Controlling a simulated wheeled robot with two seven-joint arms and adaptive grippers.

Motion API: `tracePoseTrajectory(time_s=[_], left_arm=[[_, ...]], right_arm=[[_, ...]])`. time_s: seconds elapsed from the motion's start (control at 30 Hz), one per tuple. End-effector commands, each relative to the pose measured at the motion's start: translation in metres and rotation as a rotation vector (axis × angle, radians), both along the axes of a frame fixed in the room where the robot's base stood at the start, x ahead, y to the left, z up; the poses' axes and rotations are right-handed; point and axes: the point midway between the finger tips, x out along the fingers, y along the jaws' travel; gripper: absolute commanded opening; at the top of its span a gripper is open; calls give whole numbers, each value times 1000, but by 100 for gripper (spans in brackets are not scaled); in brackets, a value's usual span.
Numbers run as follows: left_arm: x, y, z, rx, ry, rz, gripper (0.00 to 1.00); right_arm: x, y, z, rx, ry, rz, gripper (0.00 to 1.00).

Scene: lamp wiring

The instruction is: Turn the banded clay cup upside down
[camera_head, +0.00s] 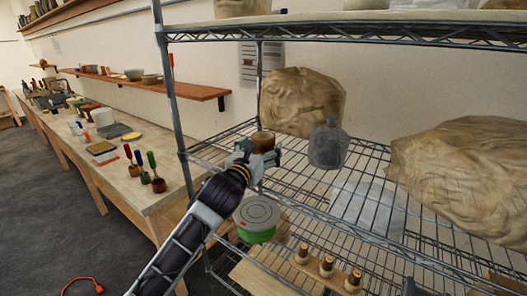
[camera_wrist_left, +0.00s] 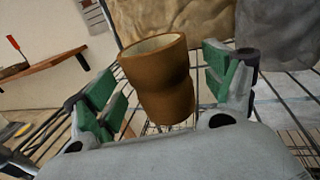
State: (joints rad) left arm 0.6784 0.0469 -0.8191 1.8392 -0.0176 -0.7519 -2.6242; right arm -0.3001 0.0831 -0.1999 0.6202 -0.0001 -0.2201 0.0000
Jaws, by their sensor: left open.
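A brown clay cup (camera_head: 263,141) stands mouth up on the wire shelf in the head view; its lower part is hidden by my gripper. In the left wrist view the cup (camera_wrist_left: 160,85) shows its pale open rim at the top and a narrowed waist; I cannot make out clear bands. My left gripper (camera_head: 258,154) reaches in at the cup. Its green-padded fingers are open, one on each side of the cup, with visible gaps in the wrist view. My right gripper is not in view.
A large tan wrapped bundle (camera_head: 300,100) sits behind the cup, and a grey bottle-like jar (camera_head: 327,146) stands to its right. A shelf post (camera_head: 172,95) rises at left. A green tub with a grey lid (camera_head: 257,217) is below.

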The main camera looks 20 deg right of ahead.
Motion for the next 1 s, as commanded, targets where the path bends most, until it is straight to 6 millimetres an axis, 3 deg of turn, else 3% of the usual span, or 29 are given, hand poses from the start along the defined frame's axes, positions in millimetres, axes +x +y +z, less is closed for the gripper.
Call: tracePoseTrajectory(time_s=[0.13, 0.6, 1.0], left_arm=[[0, 0, 0, 0, 0, 0, 84], [0, 0, 1, 0, -2, 0, 25], [0, 0, 4, 0, -2, -1, 25]], right_arm=[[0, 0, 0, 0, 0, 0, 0], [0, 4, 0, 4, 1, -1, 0], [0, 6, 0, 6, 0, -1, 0]])
